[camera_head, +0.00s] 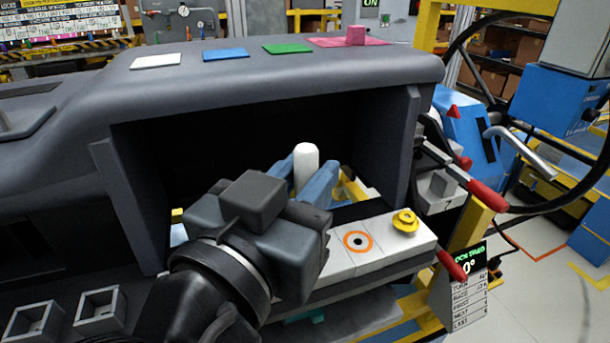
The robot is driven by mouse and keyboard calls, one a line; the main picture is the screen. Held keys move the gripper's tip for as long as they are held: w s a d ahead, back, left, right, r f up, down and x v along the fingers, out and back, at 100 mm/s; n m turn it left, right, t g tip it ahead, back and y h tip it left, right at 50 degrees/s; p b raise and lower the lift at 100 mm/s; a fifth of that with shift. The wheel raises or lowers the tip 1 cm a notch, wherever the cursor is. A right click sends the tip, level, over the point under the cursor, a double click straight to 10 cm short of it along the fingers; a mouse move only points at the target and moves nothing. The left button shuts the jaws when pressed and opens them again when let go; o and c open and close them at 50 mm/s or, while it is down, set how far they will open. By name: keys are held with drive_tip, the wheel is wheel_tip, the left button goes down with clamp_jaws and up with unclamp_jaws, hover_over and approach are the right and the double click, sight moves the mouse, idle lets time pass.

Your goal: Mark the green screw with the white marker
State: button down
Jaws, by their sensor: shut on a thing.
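My gripper (304,176) is in the opening of the dark grey dashboard (300,75). Its two blue fingers are shut on the white marker (306,156), which stands roughly upright with its rounded white top above the fingers. The marker's lower end is hidden by my gripper. I cannot make out a green screw. A yellow screw-like knob (405,221) sits on the right end of the white block (385,245), to the right of my gripper. An orange ring with a dark centre (358,241) is on the same block, left of the knob.
White (156,61), blue (225,54) and green (287,48) pads lie on the dashboard top. Red-handled levers (487,195) are at the right.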

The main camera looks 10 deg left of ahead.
sight(302, 149)
drive_tip(key=shift+f+b, duration=0.35)
idle(0.7)
drive_tip(key=shift+r, duration=0.1)
drive_tip(key=shift+r+p, duration=1.7)
drive_tip(key=shift+r, duration=0.75)
drive_tip(key=shift+a, duration=0.15)
